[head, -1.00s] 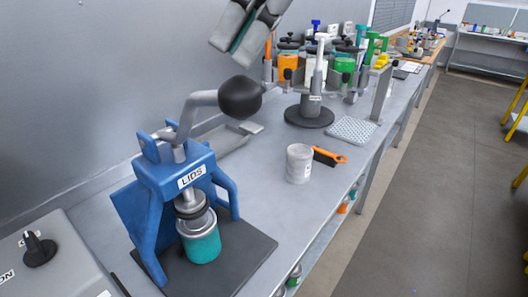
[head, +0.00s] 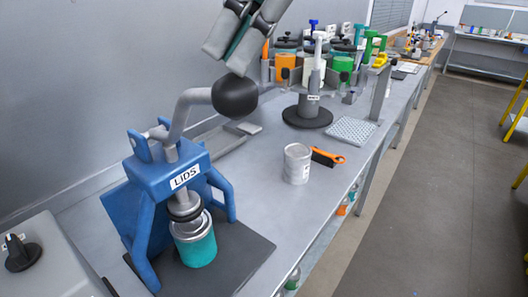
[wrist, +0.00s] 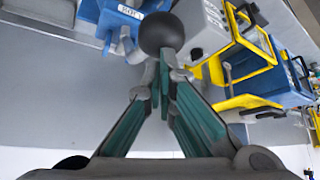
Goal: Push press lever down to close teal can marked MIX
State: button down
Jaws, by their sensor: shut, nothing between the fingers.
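The blue press labelled LIDS (head: 172,178) stands at the left of the bench. Its grey lever arm (head: 186,105) rises and ends in a black ball knob (head: 235,97). The teal can (head: 197,243) stands upright under the press head, with the ram right above its grey top. No MIX mark is readable on it. My gripper (head: 240,68) is shut and empty, its fingertips just above the knob; whether they touch it I cannot tell. In the wrist view, the knob (wrist: 161,33) lies just beyond the closed fingertips (wrist: 163,70).
A round black stand (head: 307,116) and a rack of coloured cans are farther back. A grey box with a black dial (head: 20,252) is at the near left.

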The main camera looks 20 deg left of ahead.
aim_at(252, 88)
jog(key=shift+f, duration=0.25)
jog(key=shift+s+d+f+b, duration=0.1)
jog(key=shift+d+f+b, duration=0.1)
jog(key=shift+f+b, duration=0.25)
jog(key=shift+s+d+f+b, duration=0.1)
jog(key=shift+d+f+b, duration=0.05)
jog(key=shift+f+b, duration=0.25)
jog(key=shift+s+d+f+b, duration=0.1)
jog(key=shift+d+f+b, duration=0.1)
jog(key=shift+f+b, duration=0.3)
jog(key=shift+d+f+b, duration=0.15)
jog(key=shift+f+b, duration=0.3)
jog(key=shift+f, duration=0.1)
jog(key=shift+s+d+f+b, duration=0.1)
jog(key=shift+d+f+b, duration=0.05)
jog(key=shift+f+b, duration=0.35)
jog(key=shift+s+d+f+b, duration=0.1)
jog(key=shift+f+b, duration=0.3)
jog(key=shift+b, duration=0.05)
